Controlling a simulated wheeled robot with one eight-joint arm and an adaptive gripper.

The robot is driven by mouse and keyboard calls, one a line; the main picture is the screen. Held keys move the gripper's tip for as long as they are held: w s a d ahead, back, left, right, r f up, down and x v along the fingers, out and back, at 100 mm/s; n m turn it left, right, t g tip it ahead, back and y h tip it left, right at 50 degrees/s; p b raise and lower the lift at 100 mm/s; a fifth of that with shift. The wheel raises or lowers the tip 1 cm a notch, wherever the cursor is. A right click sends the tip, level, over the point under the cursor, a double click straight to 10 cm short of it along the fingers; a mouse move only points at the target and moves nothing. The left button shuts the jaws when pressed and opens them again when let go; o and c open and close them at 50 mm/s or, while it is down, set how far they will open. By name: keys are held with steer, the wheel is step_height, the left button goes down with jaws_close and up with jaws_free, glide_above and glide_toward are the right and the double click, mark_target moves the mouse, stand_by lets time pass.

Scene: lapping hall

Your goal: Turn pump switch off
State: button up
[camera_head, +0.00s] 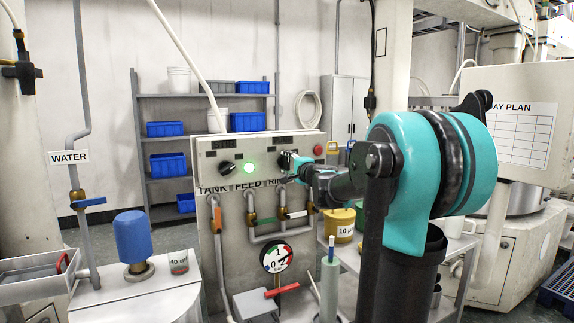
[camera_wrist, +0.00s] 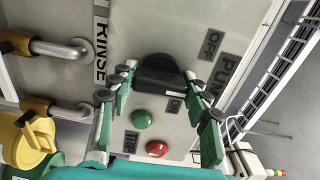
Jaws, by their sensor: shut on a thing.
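The pump switch (camera_wrist: 158,72) is a black rotary knob on the grey panel, seen in the wrist view. OFF and ON labels stand beside it, with a partly visible PUMP label (camera_wrist: 228,72). A pale mark on the knob is near the ON label (camera_wrist: 174,105). My gripper (camera_wrist: 158,80) has its green-padded fingers on either side of the knob and is shut on it. In the head view, my gripper (camera_head: 292,163) is at the right part of the control panel (camera_head: 215,185) and largely covers the knob.
Pipes with valve handles and a pressure gauge (camera_head: 277,258) are below. A yellow pot (camera_head: 340,224) stands on the table at right.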

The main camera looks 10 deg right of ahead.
steer(key=o, duration=1.2)
steer(key=shift+c, duration=0.2)
steer(key=shift+s, duration=0.15)
steer(key=v, duration=1.1)
steer(key=shift+s, duration=0.35)
steer(key=shift+d, duration=0.15)
steer(key=s+a+f+n+g, duration=0.3)
steer(key=s+f, duration=0.1)
steer(key=f, duration=0.4)
steer(key=s+a+f+n+g, duration=0.2)
steer(key=s+a+f+n, duration=0.1)
steer(key=s+f, duration=0.3)
steer(key=s+a+f+n+g, duration=0.2)
steer(key=s+f+n+g, duration=0.15)
steer(key=f, duration=0.55)
steer(key=s+d+f+n+g+h, duration=0.2)
steer(key=s+d+f, duration=0.2)
steer(key=s+f, duration=0.4)
steer(key=s+d+f+n+g+h, duration=0.2)
steer(key=s+d+f+h, duration=0.1)
steer(key=s+f, duration=0.6)
steer(key=shift+d+f+n+h, duration=0.25)
steer(key=shift+d+n+h, duration=0.1)
steer(key=shift+d, duration=0.35)
